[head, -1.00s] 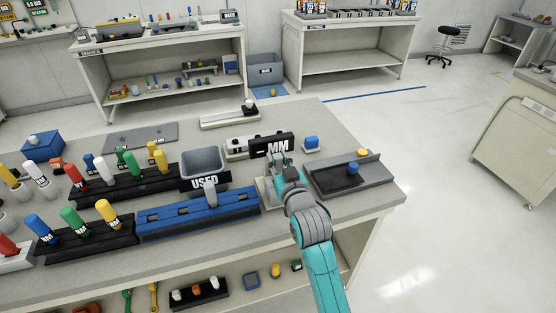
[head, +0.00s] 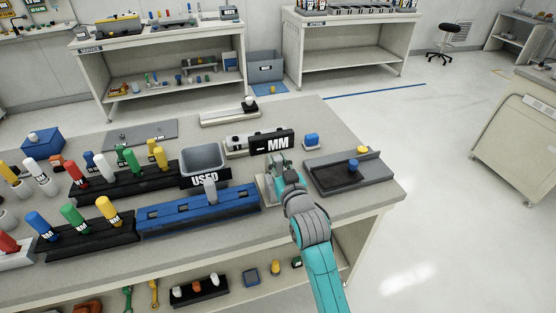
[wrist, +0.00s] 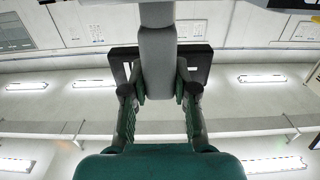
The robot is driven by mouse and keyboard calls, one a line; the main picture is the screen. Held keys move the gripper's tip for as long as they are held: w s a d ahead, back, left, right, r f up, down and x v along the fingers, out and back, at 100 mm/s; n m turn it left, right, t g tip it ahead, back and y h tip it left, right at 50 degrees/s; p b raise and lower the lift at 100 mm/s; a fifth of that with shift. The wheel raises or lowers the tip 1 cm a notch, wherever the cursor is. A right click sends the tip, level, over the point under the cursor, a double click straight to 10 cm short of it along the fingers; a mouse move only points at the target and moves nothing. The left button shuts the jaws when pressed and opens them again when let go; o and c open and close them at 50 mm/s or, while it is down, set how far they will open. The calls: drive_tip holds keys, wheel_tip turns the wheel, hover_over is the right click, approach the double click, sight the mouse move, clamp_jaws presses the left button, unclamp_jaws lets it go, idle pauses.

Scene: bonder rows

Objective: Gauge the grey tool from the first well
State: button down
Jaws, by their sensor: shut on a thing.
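In the wrist view a grey cylindrical tool (wrist: 157,62) stands between the fingers of my gripper (wrist: 158,92), which is shut on it. In the head view my gripper (head: 277,168) is at the pale block (head: 265,190) in front of the gauge's black display (head: 272,142), which reads "_ MM". The held tool is mostly hidden there, and I cannot tell whether it touches the gauge.
A grey bin (head: 203,160) marked USED stands behind the blue rack. A dark grey tray (head: 375,176) with a yellow-topped piece is close on the right. Black racks with coloured tools fill the left. A blue button box (head: 311,140) is behind the gripper.

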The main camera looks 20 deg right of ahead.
drive_tip(key=shift+f, duration=0.3)
drive_tip(key=c, duration=0.8)
unclamp_jaws()
drive_tip(key=shift+s, duration=0.1)
drive_tip(key=s, duration=1.1)
drive_tip(key=shift+s, duration=0.4)
drive_tip(key=shift+f, duration=0.1)
